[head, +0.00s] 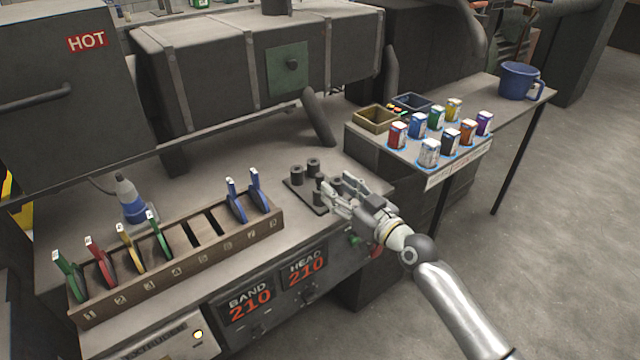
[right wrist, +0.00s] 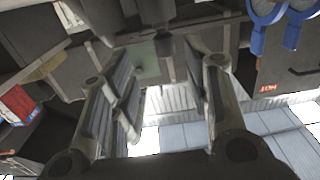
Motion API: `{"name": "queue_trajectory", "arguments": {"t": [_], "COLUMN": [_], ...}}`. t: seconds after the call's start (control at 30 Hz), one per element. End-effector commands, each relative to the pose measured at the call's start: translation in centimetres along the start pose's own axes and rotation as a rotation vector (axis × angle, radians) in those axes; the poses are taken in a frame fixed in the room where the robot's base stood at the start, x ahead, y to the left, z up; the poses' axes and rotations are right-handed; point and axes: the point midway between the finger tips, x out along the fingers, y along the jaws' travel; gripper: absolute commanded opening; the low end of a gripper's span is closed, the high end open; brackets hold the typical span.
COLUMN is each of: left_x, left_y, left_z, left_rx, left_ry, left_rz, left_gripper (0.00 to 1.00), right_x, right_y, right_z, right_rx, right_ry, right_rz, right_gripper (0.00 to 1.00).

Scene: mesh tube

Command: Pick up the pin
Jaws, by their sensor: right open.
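Several dark, short cylinders stand on a dark plate (head: 299,190) on the bench, in the head view; I cannot tell which is the pin. One cylinder (head: 313,165) stands at the back, another (head: 296,173) to its left, and others are partly hidden beside my right gripper (head: 338,192). That gripper is open, over the right side of the plate. In the right wrist view its fingers (right wrist: 160,90) are spread with nothing clearly between them; a dark round shape (right wrist: 156,12) shows at the top edge. My left gripper is not in view.
A numbered wooden rack (head: 190,262) with coloured-handled tools stands left of the plate. A large dark machine (head: 220,75) stands behind.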

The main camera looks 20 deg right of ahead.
Motion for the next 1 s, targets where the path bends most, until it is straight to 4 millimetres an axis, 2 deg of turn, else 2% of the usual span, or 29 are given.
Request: {"name": "queue_trajectory", "arguments": {"t": [0.1,0.23,0.63,0.97,1.0], "left_x": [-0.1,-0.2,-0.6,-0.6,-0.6], "left_y": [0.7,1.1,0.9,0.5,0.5], "left_z": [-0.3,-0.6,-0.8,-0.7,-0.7], "left_rx": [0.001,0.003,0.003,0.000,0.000], "left_ry": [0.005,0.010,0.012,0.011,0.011], "left_rz": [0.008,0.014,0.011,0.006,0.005], "left_gripper": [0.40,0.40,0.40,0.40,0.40], "right_x": [1.2,1.8,6.3,6.8,6.8], "right_y": [0.0,-0.1,-0.6,-0.6,-0.6], "right_z": [-0.1,0.1,0.8,0.8,0.8], "right_rx": [0.000,0.000,-0.001,-0.001,-0.001], "right_ry": [0.001,-0.001,0.000,-0.001,-0.001], "right_rz": [0.000,0.000,0.001,0.000,0.000], "right_gripper": [0.44,0.44,0.44,0.44,0.41]}}
